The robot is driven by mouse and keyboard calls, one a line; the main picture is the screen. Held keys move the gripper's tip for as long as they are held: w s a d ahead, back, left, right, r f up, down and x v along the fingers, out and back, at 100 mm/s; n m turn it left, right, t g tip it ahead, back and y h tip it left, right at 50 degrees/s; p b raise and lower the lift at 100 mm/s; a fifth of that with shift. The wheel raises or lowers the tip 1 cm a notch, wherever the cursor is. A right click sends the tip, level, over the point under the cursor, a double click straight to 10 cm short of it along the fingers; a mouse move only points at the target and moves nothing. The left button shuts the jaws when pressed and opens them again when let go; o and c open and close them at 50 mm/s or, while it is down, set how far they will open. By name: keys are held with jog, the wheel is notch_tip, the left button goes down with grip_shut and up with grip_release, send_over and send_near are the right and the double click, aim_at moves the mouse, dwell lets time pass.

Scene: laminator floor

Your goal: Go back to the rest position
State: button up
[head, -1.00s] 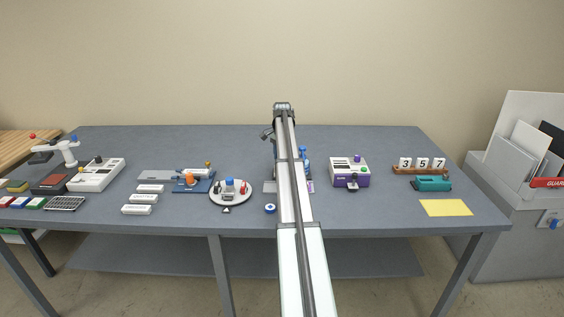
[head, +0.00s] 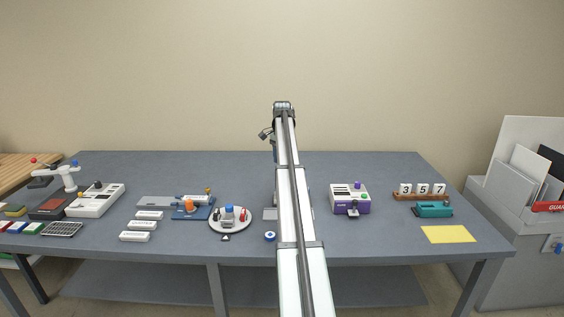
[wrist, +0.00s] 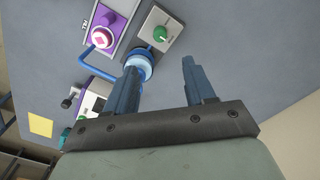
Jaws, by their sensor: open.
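My gripper (wrist: 162,66) is open in the wrist view, its two dark blue fingers apart with nothing held between them. Beyond the left finger is a light blue round part (wrist: 138,64), apparently below on the bench; I cannot tell its distance.
The grey bench (head: 370,170) holds a purple-and-white device (head: 349,198), number blocks (head: 422,189), a teal tool (head: 434,209) and a yellow sheet (head: 448,234) on the right. A round white tray (head: 230,226) and a blue-based fixture (head: 196,211) stand left of my arm. The back strip is clear.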

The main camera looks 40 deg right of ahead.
dwell(0.3)
